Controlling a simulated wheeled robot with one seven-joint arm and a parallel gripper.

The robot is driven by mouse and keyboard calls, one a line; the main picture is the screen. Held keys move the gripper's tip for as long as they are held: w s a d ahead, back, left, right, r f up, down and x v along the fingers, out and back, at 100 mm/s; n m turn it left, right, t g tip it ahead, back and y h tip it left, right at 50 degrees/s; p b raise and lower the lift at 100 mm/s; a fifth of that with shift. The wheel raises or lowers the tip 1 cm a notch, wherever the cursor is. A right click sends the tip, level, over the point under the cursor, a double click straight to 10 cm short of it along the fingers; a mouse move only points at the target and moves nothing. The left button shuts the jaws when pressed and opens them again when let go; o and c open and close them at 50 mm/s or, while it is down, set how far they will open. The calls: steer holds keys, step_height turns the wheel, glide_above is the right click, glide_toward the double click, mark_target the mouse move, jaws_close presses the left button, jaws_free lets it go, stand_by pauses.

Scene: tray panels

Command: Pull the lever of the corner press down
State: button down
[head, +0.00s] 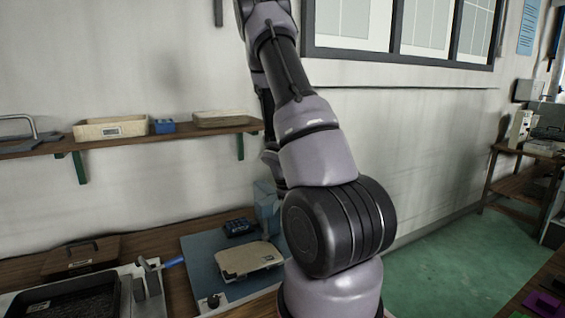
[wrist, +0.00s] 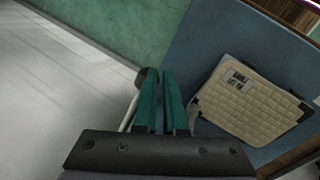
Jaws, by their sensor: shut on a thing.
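In the wrist view, my gripper (wrist: 164,72) has its two green fingers close together, shut on the lever. The lever shows as a dark rounded knob (wrist: 147,76) at the left finger's tip and a pale rod (wrist: 130,111) beside that finger. The fingers hide the exact contact. In the head view, a blue upright block (head: 267,202), seemingly the corner press, stands at the back right corner of a blue board (head: 200,255), partly behind my arm. My gripper and the lever are hidden there.
A cream quilted pad (head: 250,258) lies on the blue board and shows in the wrist view (wrist: 250,98). A dark blue box (head: 239,227) and black knob (head: 213,300) are near it. A clamp with a blue handle (head: 172,262) stands left. Green floor (head: 450,255) is clear at right.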

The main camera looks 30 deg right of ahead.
steer(key=shift+s+f, duration=0.45)
steer(key=shift+f, duration=0.1)
steer(key=s+a+r, duration=0.5)
steer(key=s+r, duration=0.1)
steer(key=r, duration=0.4)
steer(key=shift+s+a+r, duration=0.2)
steer(key=shift+s+r, duration=0.05)
steer(key=s+a+r+m+t+y, duration=0.3)
steer(key=a+r, duration=0.6)
steer(key=r, duration=0.4)
steer(key=s+a+r+m+t+y, duration=0.3)
steer(key=a+r, duration=0.6)
steer(key=r, duration=0.5)
steer(key=shift+s+a+r+m+t, duration=0.3)
steer(key=shift+s+m+t, duration=0.1)
steer(key=shift+s+m, duration=0.35)
